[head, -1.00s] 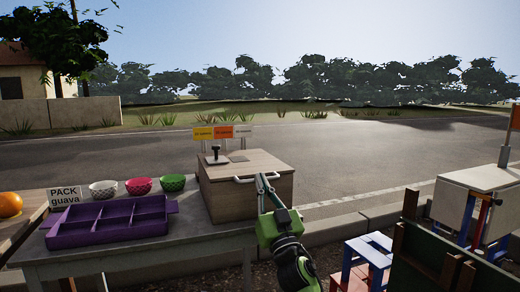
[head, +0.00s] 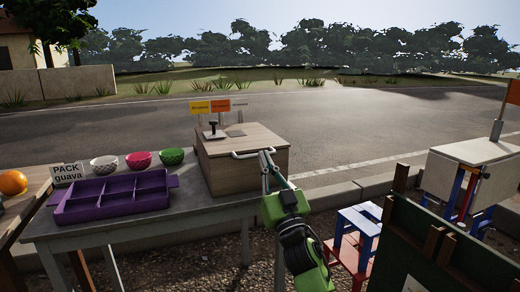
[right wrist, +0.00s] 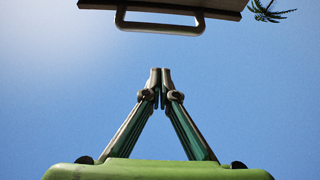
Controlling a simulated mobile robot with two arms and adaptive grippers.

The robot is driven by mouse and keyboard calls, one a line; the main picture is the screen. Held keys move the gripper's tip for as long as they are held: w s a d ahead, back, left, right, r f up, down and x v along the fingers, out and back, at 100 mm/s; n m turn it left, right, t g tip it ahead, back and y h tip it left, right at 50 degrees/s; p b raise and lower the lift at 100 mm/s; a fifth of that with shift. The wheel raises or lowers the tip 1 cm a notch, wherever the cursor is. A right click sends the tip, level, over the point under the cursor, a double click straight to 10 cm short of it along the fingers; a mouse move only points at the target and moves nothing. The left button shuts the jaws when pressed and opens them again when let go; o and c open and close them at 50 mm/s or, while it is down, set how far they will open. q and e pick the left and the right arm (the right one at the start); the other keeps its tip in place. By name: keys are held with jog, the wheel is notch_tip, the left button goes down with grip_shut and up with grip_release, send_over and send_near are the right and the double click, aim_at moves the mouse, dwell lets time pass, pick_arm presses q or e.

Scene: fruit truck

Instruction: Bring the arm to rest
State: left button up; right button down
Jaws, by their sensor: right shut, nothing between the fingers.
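My right gripper (head: 265,158) is at the front right of the wooden box in the head view, close to the box's right side. In the right wrist view its fingertips (right wrist: 160,76) meet with nothing between them. The wooden box (head: 228,176) stands on the table, its lid closed. A pale handle (head: 252,154) runs along the front edge of its lid. The handle (right wrist: 160,26) also shows above the fingertips in the right wrist view, with a gap between. My left gripper is not in view.
A purple compartment tray (head: 112,207), with no contents visible, lies on the grey table (head: 180,222). Three bowls, white (head: 104,165), pink (head: 139,160) and green (head: 171,156), stand behind it beside a "PACK guava" sign (head: 67,174). A blue and red stool (head: 362,222) and dark green board (head: 440,243) stand right.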

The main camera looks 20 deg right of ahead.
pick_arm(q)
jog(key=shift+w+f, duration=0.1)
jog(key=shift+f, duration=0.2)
pick_arm(e)
jog(key=v, duration=0.5)
jog(key=shift+r, duration=0.1)
